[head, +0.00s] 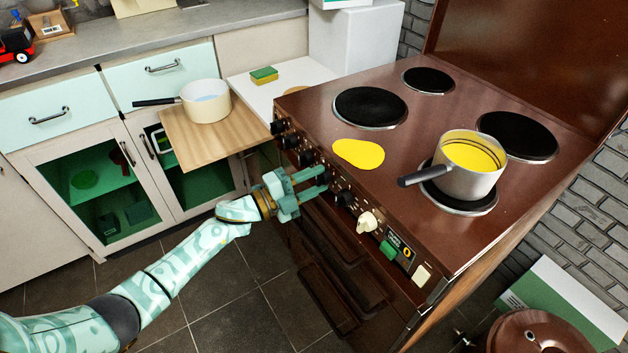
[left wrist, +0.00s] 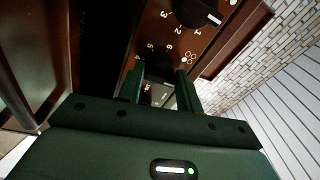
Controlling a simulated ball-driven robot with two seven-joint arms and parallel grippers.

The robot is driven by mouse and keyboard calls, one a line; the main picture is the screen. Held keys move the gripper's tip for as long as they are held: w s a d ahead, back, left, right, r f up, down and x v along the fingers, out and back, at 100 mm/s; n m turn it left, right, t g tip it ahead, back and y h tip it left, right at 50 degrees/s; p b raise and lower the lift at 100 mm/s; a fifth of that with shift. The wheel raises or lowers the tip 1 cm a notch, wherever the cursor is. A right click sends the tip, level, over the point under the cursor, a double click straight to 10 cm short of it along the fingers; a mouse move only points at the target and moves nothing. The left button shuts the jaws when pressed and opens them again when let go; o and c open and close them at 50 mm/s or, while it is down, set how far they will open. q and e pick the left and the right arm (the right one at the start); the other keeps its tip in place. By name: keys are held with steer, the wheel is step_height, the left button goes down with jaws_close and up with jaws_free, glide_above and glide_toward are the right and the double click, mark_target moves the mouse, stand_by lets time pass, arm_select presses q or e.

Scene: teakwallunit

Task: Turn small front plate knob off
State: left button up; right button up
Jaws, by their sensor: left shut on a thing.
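The brown stove (head: 300,103) has a row of control knobs along its front panel. My left gripper (head: 322,177) is at this panel, its fingers shut on one knob near the middle of the row. In the left wrist view my left gripper (left wrist: 160,88) has a finger on either side of that knob (left wrist: 158,94), which is partly hidden and dark. Printed numbers and a plate symbol show above it. A neighbouring black knob (head: 345,198) is free; a black knob with numbers also shows in the left wrist view (left wrist: 197,12). The small front plate (head: 463,208) lies under a pot. My right gripper is out of view.
A pot (head: 470,183) with yellow contents has its handle pointing left towards the front edge. A yellow patch (head: 358,153) lies on the stovetop. A white pan (head: 206,101) stands on a pulled-out wooden board (head: 188,139) left of the stove. Oven handles are below the panel.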

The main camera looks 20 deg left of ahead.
arm_select(q)
steer(key=o, duration=0.8)
steer(key=shift+s+f, duration=0.1)
steer(key=shift+f, duration=0.25)
steer(key=shift+o, duration=0.6)
steer(key=shift+r, duration=0.15)
steer(key=shift+a, duration=0.1)
steer(key=p+v, duration=0.2)
steer(key=v, duration=1.4)
steer(key=shift+s, duration=0.1)
